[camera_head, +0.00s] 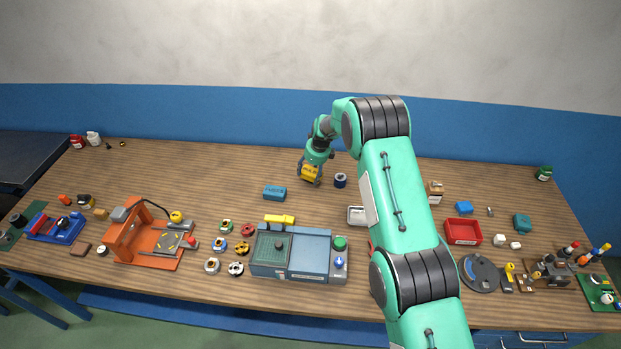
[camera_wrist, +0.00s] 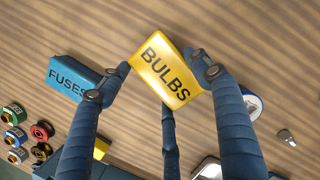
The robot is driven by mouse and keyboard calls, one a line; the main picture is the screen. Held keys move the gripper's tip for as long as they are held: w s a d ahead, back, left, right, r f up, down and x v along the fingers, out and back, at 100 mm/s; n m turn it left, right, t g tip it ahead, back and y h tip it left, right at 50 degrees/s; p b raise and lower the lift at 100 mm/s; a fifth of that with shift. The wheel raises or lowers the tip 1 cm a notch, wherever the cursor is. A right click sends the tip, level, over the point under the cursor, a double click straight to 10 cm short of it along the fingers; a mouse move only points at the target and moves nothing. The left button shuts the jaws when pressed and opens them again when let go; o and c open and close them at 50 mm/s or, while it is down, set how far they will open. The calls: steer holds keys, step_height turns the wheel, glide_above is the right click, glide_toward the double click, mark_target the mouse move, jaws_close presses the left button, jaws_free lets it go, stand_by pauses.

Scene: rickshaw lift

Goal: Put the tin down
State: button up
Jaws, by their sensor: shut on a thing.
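The yellow tin marked BULBS (camera_wrist: 165,78) sits between the fingers of my gripper (camera_wrist: 160,64), which is shut on it. In the head view, the tin (camera_head: 310,174) is at the end of my arm, over the back middle of the wooden table. It looks tilted in the wrist view. I cannot tell whether its underside touches the table. The tin's far side is hidden.
A teal box marked FUSES (camera_wrist: 72,76) lies to the left, also in the head view (camera_head: 275,193). A dark blue round can (camera_head: 340,180) stands close on the right. A blue-grey machine (camera_head: 305,262) is in front. The table's back left is mostly clear.

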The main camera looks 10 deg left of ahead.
mark_target(312, 174)
steer(key=shift+f, duration=1.5)
steer(key=o, duration=1.8)
steer(key=shift+f, duration=0.1)
steer(key=shift+r, duration=0.2)
steer(key=shift+v, duration=5.9)
